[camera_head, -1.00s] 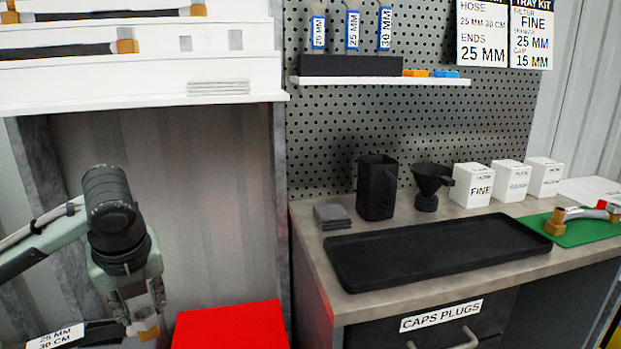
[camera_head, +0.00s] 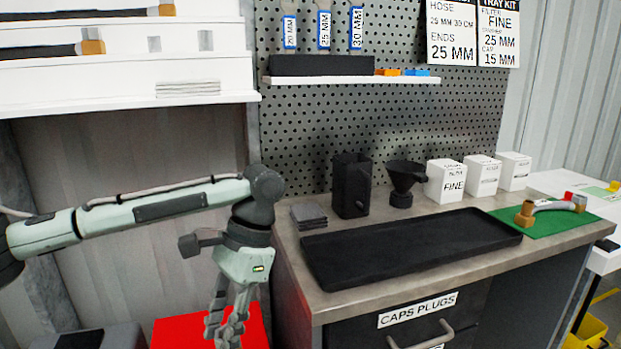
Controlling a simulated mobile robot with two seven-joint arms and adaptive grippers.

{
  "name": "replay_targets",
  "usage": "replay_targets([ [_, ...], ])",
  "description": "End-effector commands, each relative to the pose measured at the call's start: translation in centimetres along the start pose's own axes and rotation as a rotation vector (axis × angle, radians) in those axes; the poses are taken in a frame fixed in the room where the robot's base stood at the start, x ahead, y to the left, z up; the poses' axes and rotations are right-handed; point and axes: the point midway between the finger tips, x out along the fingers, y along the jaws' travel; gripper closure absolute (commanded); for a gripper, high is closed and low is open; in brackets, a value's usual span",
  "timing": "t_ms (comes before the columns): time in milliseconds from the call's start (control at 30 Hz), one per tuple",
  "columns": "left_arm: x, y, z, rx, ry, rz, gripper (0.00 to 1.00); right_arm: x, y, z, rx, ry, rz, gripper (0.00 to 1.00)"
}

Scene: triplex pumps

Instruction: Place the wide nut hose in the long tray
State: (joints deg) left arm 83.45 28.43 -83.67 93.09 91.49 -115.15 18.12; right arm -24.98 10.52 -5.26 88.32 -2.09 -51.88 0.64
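The long black tray (camera_head: 405,268) lies on the grey workbench and looks empty. My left gripper (camera_head: 226,332) hangs down over the red box, left of the bench, with its fingertips at the bottom edge of the picture. I see no hose in it, and I cannot tell whether its fingers are open or shut. Dark hoses with brass nuts lie on the white shelf; one nut (camera_head: 93,47) is on the lower tier and another (camera_head: 165,10) above it. Which hose has the wide nut is unclear. My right gripper is out of view.
A red box (camera_head: 180,332) stands low beside the bench. Behind the tray are a black jug (camera_head: 351,186), a funnel (camera_head: 405,182) and white boxes (camera_head: 445,182). A grey hose with brass fittings (camera_head: 550,207) lies on a green mat (camera_head: 555,222).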

Motion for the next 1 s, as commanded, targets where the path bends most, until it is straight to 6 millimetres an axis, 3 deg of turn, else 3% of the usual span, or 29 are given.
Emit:
replay_targets([
  [167, 2.0, 0.7, -0.8, -0.363, -0.002, 0.160, 1.00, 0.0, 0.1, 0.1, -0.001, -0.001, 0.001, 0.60],
  [400, 3.8, -0.6, -0.2, -0.710, 0.004, 0.294, 1.00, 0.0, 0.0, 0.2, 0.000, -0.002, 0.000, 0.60],
  [633, 4.8, -3.0, 1.7, -0.768, 0.004, 0.319, 1.00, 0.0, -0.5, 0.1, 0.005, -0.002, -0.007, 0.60],
  [733, 4.9, -3.2, 1.9, -0.772, 0.004, 0.323, 1.00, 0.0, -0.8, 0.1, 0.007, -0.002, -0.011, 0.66],
  [1000, 4.8, -3.3, 1.9, -0.771, 0.005, 0.320, 1.00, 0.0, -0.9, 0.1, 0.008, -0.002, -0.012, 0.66],
])
